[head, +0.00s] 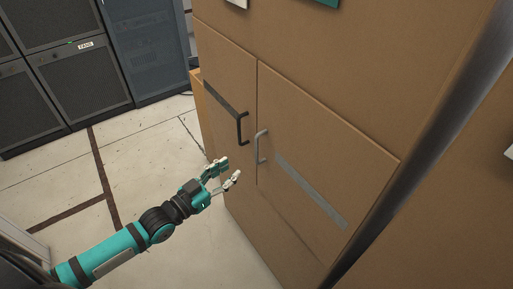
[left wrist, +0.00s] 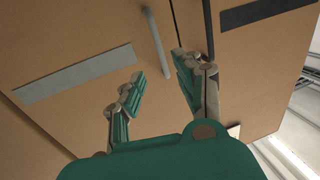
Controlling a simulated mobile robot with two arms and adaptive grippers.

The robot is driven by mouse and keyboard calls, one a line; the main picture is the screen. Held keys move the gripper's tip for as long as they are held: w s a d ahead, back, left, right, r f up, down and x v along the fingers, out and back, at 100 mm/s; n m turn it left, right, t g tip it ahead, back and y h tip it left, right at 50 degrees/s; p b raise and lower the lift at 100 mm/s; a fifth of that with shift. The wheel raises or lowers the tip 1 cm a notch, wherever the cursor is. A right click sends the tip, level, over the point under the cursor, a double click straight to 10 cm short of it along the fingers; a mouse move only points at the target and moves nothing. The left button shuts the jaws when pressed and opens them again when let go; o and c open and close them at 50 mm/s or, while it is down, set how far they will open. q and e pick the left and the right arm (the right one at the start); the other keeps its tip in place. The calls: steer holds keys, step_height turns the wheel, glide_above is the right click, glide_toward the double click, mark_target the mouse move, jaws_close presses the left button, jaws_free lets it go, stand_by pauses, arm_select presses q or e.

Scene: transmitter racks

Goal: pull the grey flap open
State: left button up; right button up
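The grey flap (head: 318,165) is a brown cardboard-coloured door with a grey strip and a grey bar handle (head: 262,146) near its left edge. It looks shut. My left gripper (head: 230,170) is open and empty, below and left of the grey handle in the head view. In the left wrist view the grey handle (left wrist: 156,42) shows ahead, between and beyond the open fingers (left wrist: 158,66), apart from them as far as I can tell. The grey strip (left wrist: 75,75) lies left there. My right gripper is not in view.
A neighbouring door (head: 228,80) with a black handle (head: 242,129) and dark strip adjoins on the left. A dark metal post (head: 430,135) stands right of the flap. Dark racks (head: 80,80) stand at the back left. The pale floor (head: 150,150) between is clear.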

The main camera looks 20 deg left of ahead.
mark_target(257, 160)
arm_select(q)
steer(key=p+x, duration=0.1)
steer(key=x, duration=1)
steer(key=shift+w+d, duration=0.1)
steer(key=shift+w, duration=0.15)
jaws_close()
